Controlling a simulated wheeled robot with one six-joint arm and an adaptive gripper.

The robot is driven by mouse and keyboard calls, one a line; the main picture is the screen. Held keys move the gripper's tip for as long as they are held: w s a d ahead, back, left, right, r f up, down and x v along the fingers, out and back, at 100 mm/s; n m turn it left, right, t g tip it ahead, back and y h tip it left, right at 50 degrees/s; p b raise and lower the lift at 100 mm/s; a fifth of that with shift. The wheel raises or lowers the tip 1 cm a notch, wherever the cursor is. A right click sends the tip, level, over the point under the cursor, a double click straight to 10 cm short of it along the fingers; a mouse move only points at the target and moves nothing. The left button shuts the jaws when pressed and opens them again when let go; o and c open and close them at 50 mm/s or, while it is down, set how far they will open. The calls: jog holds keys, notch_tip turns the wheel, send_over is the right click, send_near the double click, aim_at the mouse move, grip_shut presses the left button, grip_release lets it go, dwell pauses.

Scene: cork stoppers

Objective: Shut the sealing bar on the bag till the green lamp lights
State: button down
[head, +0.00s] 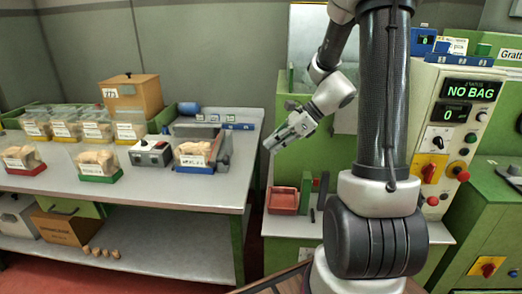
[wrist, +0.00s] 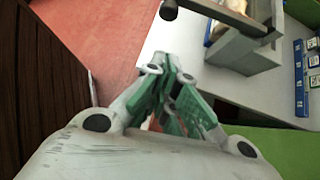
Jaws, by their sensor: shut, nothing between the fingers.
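A clear bag of corks (head: 194,153) with a white label sits over a blue base at the right end of the grey bench, beside a grey sealer-like block (head: 223,150). In the wrist view a grey bar with a dark round knob (wrist: 169,9) reaches over at the top, above the grey block (wrist: 240,55); a bit of the bag (wrist: 216,30) shows behind it. The bar appears raised, though its angle is hard to judge. No lit green lamp can be made out. My gripper (head: 271,147) is shut and empty, in the air right of the bench; it also shows in the wrist view (wrist: 172,70).
Several other cork bags (head: 97,163) and a grey box with a red button (head: 151,152) stand on the bench (head: 210,190). A red tray (head: 283,201) lies right of the gap. A green machine's display (head: 470,90) reads "NO BAG".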

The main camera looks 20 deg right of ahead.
jog(key=w+a+f, duration=0.4)
jog(key=a+f, duration=0.1)
jog(key=a, duration=0.4)
jog(key=shift+a+f, duration=0.15)
jog(key=shift+f, duration=0.25)
jog(key=shift+w, duration=0.1)
